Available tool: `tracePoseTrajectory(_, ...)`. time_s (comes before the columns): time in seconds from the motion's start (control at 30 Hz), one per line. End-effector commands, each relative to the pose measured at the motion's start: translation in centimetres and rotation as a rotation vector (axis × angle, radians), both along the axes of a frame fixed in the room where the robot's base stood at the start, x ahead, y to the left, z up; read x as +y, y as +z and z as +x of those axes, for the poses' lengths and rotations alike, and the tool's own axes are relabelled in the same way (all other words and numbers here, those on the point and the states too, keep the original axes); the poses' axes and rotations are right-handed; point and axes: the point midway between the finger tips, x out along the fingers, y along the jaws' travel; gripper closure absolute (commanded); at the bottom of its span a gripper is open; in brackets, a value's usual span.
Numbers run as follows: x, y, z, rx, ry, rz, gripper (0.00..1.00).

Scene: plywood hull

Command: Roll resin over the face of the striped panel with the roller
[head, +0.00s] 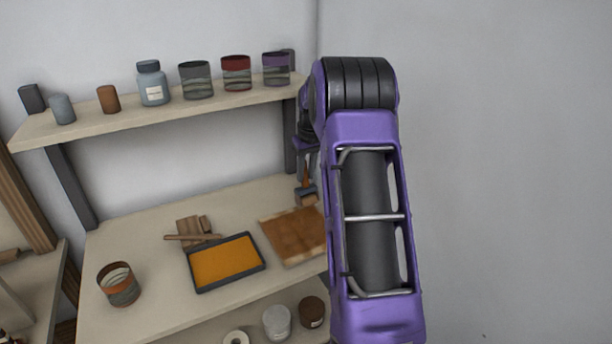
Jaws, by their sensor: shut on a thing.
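The brown panel (293,237) lies flat on the worktop, its stripes faint. Its right side is hidden behind my purple arm. My gripper (306,166) shows only in part at the left edge of the arm, pointing down. It is shut on the roller (306,194), holding its orange-brown handle. The roller's head hangs down at the far right corner of the panel; I cannot tell whether it touches the panel. A dark shallow tray (203,288) filled with orange resin (225,262) sits left of the panel.
Wooden blocks (195,226) and a stick lie behind the tray. An open can (118,284) stands at the worktop's left. An upper shelf (150,121) with several jars and cans runs above. More containers sit on a lower shelf. Grey wall is at the right.

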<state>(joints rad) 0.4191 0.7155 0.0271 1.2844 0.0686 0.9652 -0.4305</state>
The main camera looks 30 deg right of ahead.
Motion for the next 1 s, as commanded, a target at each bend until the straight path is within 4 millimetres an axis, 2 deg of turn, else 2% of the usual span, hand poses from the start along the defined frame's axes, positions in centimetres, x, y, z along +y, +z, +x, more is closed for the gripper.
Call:
tracePoseTrajectory(0.47, 0.0, 4.6, 0.0, -0.002, 0.001, -0.002, 1.0)
tracePoseTrajectory(0.97, 0.0, 4.9, 0.0, -0.001, 0.0, 0.0, 1.0)
tracePoseTrajectory(1.0, 0.0, 4.9, 0.0, -0.001, 0.0, 0.0, 0.75)
